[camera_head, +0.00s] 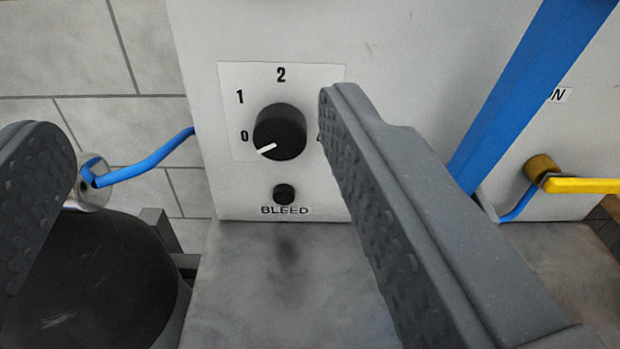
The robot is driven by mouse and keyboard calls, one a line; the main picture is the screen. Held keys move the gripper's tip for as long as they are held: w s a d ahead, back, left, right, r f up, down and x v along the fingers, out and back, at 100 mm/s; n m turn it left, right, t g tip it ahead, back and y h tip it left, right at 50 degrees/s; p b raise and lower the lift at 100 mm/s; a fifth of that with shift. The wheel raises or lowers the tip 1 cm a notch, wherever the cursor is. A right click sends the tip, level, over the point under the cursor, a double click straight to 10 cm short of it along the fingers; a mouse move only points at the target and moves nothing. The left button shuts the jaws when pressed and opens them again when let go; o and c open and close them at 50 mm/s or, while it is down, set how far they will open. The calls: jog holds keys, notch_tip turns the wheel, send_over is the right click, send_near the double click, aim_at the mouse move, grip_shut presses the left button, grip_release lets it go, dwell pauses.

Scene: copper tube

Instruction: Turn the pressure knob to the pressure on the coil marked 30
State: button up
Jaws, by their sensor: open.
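The pressure knob (279,132) is a round black knob with a white pointer line. It sits on a white dial plate (235,82) on a pale panel. The pointer aims to the lower left, a little below the 0 mark. Marks 0, 1 and 2 are readable; the right part of the dial is hidden behind my right finger. My gripper (185,140) is open and empty, its two grey ridged fingers spread wide. The knob appears between the fingers, close to the right one; I cannot tell if they touch. No coil marked 30 is identifiable.
A small black button (284,194) labelled BLEED sits below the knob. A black rounded tank (95,285) with a blue hose (150,160) is at the lower left. A blue strip (530,85) and a yellow lever (580,186) are at the right. A grey ledge (285,290) lies below the panel.

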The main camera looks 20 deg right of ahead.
notch_tip(320, 180, down, 11)
jog(key=w+d+h, duration=0.2)
jog(key=h, duration=0.1)
send_near(282, 145)
jog(key=shift+p+x, duration=0.45)
jog(key=shift+x, duration=2.2)
jog(key=shift+w+d, duration=0.15)
jog(key=shift+w, duration=0.35)
jog(key=shift+w+d+r, duration=0.1)
jog(key=shift+w+r, duration=0.05)
jog(key=shift+w, duration=0.1)
jog(key=shift+p+x, duration=0.65)
jog(key=shift+x, duration=0.15)
jog(key=shift+w+d, duration=0.1)
jog(key=shift+w, duration=0.3)
